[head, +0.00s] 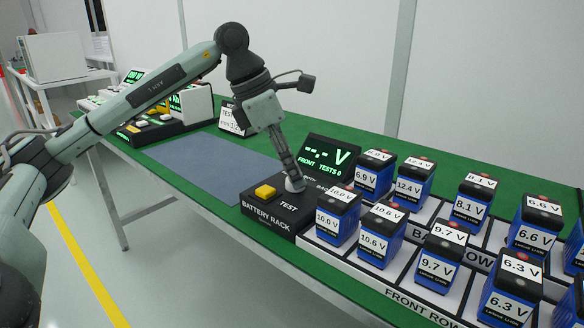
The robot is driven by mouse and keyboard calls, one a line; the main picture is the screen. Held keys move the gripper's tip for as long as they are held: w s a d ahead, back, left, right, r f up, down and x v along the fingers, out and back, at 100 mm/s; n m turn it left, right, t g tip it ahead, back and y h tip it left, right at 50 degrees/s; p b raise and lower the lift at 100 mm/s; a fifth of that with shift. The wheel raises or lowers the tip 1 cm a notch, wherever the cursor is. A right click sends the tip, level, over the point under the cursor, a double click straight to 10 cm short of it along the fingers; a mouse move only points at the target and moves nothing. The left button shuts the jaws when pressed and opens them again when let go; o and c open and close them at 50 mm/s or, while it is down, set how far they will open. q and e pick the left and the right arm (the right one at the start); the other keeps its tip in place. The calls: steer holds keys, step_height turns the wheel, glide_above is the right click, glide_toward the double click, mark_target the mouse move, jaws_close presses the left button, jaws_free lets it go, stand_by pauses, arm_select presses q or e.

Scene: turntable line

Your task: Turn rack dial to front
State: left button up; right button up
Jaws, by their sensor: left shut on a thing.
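The battery rack's control box (268,225) stands on the green table, with a yellow TEST button (265,191) on its top. Its black display (328,160) reads "--.- V" and "FRONT TESTS 0" in green. The pale dial (296,185) sits right of the button. My left gripper (294,177) points down from above and is shut on the dial. The fingers hide part of the dial, and I cannot tell which way it points. My right gripper is not in view.
Blue batteries with voltage labels stand in a back row (408,181) and a front row (373,238) right of the box. A grey mat (205,165) lies clear to the left. Other equipment (165,118) stands at the table's far left.

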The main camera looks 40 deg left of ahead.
arm_select(q)
steer(key=o, duration=1.2)
steer(key=shift+c, duration=0.2)
steer(key=v, duration=1.2)
